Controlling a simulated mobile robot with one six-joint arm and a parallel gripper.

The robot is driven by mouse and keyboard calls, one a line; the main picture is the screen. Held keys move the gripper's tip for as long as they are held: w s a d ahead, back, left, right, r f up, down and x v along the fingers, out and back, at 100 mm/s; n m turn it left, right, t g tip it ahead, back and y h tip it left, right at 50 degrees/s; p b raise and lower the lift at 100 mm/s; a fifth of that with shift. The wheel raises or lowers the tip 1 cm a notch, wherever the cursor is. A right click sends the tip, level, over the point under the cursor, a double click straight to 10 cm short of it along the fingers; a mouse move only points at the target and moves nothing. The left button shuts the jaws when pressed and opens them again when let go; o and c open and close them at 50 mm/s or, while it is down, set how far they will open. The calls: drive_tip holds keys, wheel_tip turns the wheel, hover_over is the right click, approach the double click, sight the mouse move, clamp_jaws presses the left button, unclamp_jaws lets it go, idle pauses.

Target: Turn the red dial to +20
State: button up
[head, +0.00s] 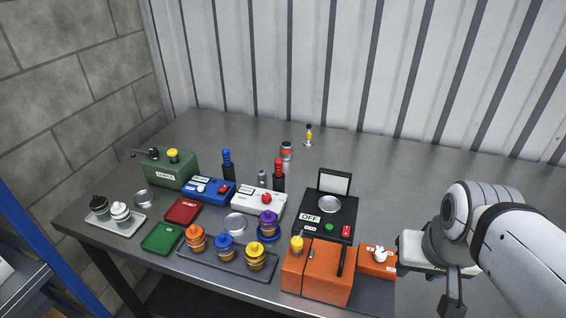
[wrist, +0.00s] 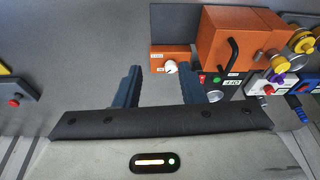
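The red dial (head: 266,198) sits on top of a white box (head: 252,205) in the middle of the table in the head view. The box has a small display, too small to read. In the wrist view the red dial (wrist: 268,90) shows at the right, on the white box. My gripper (head: 453,298) is at the right front of the table, well to the right of the dial and apart from it. In the wrist view its two fingers (wrist: 169,82) are spread apart with nothing held between them.
Between my gripper and the white box stand an orange block (head: 325,275) with a black handle, an orange box with a white dial (head: 380,254), and a black device (head: 313,217) with a raised lid.

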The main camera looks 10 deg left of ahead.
drive_tip(key=shift+o, duration=0.7)
drive_tip(key=shift+w, duration=0.1)
drive_tip(key=shift+o, duration=0.5)
drive_tip(key=w+a+r+n, duration=0.2)
drive_tip(key=w+a+n, duration=0.1)
drive_tip(key=w, duration=0.5)
drive_tip(key=shift+w+a+r+n+g+b, duration=0.25)
drive_tip(key=shift+w+a+n+g+b, duration=0.15)
drive_tip(key=shift+n, duration=0.2)
drive_tip(key=n+g+b, duration=0.2)
drive_tip(key=n, duration=1.4)
hover_over(266, 196)
wheel_tip(266, 196, down, 10)
drive_tip(key=shift+d+f, duration=0.1)
drive_tip(key=shift+f, duration=0.35)
drive_tip(key=shift+f+p, duration=0.3)
drive_tip(key=shift+f, duration=3.3)
